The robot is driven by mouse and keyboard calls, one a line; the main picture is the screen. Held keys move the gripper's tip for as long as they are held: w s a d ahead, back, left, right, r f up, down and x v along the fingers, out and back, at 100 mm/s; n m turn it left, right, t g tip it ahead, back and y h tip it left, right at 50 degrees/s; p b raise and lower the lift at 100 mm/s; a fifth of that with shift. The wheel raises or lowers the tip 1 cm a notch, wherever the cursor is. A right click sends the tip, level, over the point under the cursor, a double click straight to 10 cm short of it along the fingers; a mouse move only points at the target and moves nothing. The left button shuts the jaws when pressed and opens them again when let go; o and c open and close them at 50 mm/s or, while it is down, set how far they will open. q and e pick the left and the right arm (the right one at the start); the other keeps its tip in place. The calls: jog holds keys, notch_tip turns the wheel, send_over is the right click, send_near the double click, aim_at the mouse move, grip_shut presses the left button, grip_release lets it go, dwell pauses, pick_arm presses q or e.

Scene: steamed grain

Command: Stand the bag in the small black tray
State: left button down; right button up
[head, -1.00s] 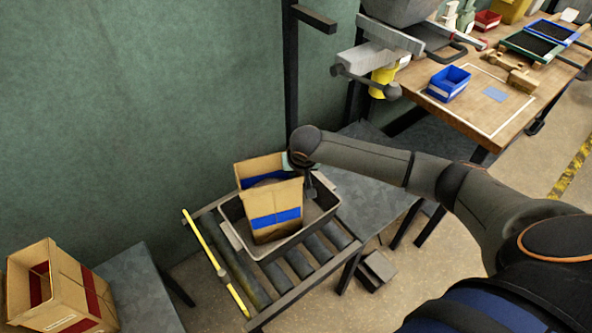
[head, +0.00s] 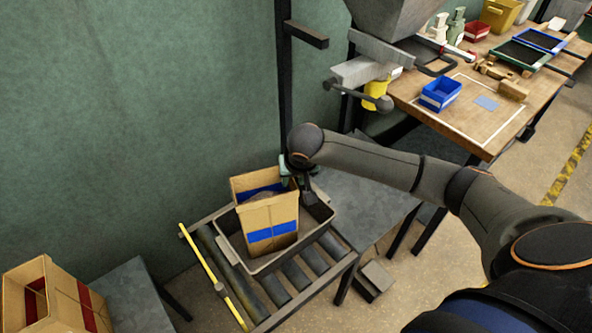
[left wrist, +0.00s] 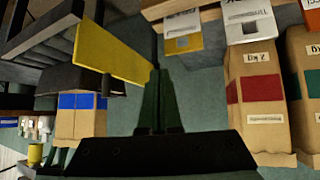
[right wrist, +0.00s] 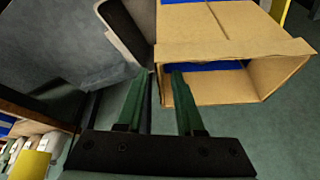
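The open brown bag with a blue band (head: 268,218) stands roughly upright in the small black tray (head: 256,268), on the roller stand. Whether its base is fully flat is hidden by the tray wall. My right gripper (head: 306,184) is at the bag's upper right rim. In the right wrist view my right gripper (right wrist: 160,73) has its fingers apart, with the edge of the bag (right wrist: 235,88) between or just beside them. The tray rim (right wrist: 125,28) shows there too. My left gripper (left wrist: 160,72) has its fingers together, empty, away from the bag (left wrist: 80,115).
A red-banded bag (head: 50,295) stands on a grey table at lower left. A yellow bar (head: 215,275) edges the rollers. A dark post (head: 286,90) rises behind the tray. A workbench with a blue bin (head: 440,93) is at upper right. A grey tabletop right of the tray is clear.

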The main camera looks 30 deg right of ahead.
jog(key=v, duration=0.5)
jog(key=shift+s+r, duration=0.15)
jog(key=shift+r, duration=0.15)
